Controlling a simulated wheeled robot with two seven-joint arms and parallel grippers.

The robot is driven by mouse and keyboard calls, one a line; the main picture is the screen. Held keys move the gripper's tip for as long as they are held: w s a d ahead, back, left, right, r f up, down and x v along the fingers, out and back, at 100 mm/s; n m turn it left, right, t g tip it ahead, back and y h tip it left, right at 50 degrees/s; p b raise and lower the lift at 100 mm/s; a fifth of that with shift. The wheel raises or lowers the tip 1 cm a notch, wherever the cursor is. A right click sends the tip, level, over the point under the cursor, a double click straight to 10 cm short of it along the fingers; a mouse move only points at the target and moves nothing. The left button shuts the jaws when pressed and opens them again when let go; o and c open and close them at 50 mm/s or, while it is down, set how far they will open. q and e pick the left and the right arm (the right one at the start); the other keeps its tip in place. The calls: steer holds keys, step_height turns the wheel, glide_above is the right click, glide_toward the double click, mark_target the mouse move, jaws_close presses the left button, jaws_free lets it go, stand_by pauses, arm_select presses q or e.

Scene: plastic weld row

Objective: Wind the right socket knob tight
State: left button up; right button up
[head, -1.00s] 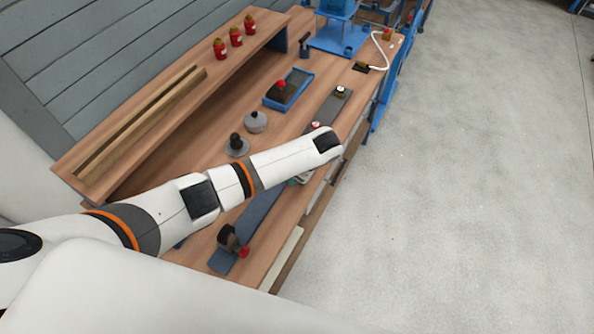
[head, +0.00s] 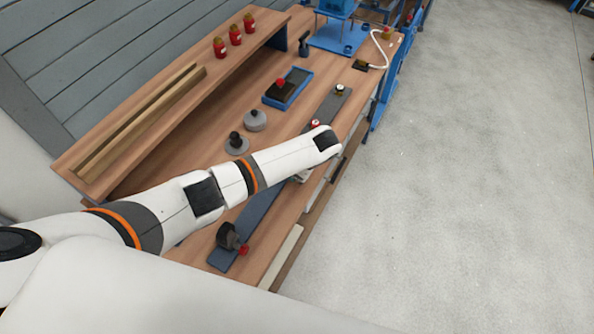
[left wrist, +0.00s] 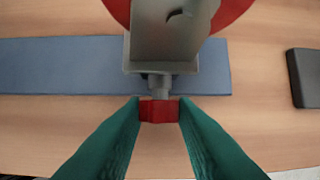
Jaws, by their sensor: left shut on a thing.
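In the left wrist view a red knob (left wrist: 159,111) sits on a short grey shaft at the front of a grey metal socket block (left wrist: 165,45). The block stands over the right part of a blue base plate (left wrist: 60,65), which also shows in the head view (head: 255,213). My left gripper (left wrist: 159,114) has its two green fingers on either side of the red knob, shut on it. In the head view my left forearm covers most of this socket and the fingers. Another red knob (head: 244,250) with a dark socket (head: 228,236) is at the plate's near left end. My right gripper is not in view.
A dark block (left wrist: 306,77) lies right of the plate in the wrist view. A blue tray (head: 270,101), grey round weights (head: 255,122) and a shelf with red bottles (head: 220,48) stand behind my arm. Open floor lies right of the bench.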

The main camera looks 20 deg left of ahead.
arm_select(q)
steer(key=shift+w+d+f+g+b, duration=0.15)
steer(key=shift+w+d+g+b, duration=0.05)
steer(key=shift+g+b, duration=0.6)
steer(key=g+b, duration=0.2)
steer(key=b, duration=0.2)
steer(key=m+g+y+b, duration=0.1)
steer(key=b, duration=0.3)
steer(key=shift+w+f+g+b, duration=0.2)
steer(key=shift+w+g+b, duration=0.1)
steer(key=shift+w+g, duration=0.1)
steer(key=shift+r+g+b, duration=0.2)
steer(key=shift+g+b, duration=0.1)
steer(key=shift+b, duration=0.6)
steer(key=shift+r, duration=0.1)
steer(key=o, duration=1)
steer(key=shift+a, duration=0.1)
